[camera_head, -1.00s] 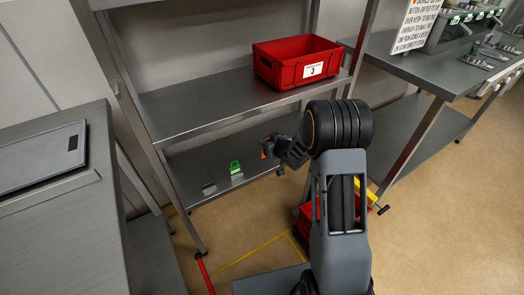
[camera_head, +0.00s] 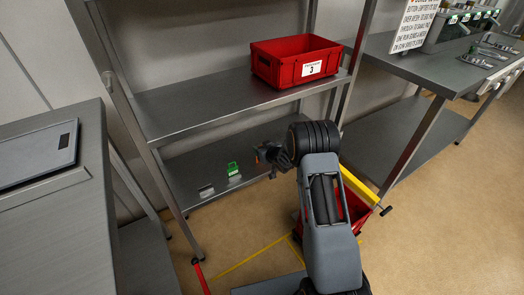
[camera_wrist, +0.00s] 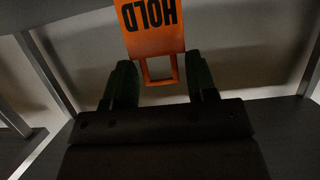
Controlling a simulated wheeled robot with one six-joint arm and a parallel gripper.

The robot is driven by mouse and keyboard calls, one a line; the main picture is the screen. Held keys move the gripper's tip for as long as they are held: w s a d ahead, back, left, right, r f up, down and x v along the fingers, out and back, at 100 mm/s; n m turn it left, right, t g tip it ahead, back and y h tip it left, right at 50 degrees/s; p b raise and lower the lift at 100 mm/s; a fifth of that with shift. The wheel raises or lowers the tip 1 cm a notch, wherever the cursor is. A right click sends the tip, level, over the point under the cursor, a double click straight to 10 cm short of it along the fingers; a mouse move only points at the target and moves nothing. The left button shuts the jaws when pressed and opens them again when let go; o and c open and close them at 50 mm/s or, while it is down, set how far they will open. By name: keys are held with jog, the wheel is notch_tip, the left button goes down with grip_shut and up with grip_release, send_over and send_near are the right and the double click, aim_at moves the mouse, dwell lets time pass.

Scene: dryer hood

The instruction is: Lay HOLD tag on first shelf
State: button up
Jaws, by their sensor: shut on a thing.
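The orange HOLD tag (camera_wrist: 150,28) is in the wrist view, its lettering upside down and a frame-like loop at its lower end. My gripper (camera_wrist: 161,80) is shut on the tag, with a dark green finger on each side of the loop. In the head view, my gripper (camera_head: 264,154) is at the lower shelf's right part, with a small bit of orange at its tip. The lower shelf (camera_head: 212,165) is grey metal and holds a green item (camera_head: 233,170) and a small grey item (camera_head: 206,190) left of my gripper. Whether the tag touches the shelf cannot be told.
A counter (camera_head: 55,200) is at the left and a metal bench (camera_head: 430,72) at the right. A red crate (camera_head: 357,208) with a yellow bar is behind my arm.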

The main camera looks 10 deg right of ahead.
jog(key=shift+f, duration=0.15)
jog(key=o, duration=0.4)
jog(key=shift+f, duration=0.1)
jog(key=o, duration=0.5)
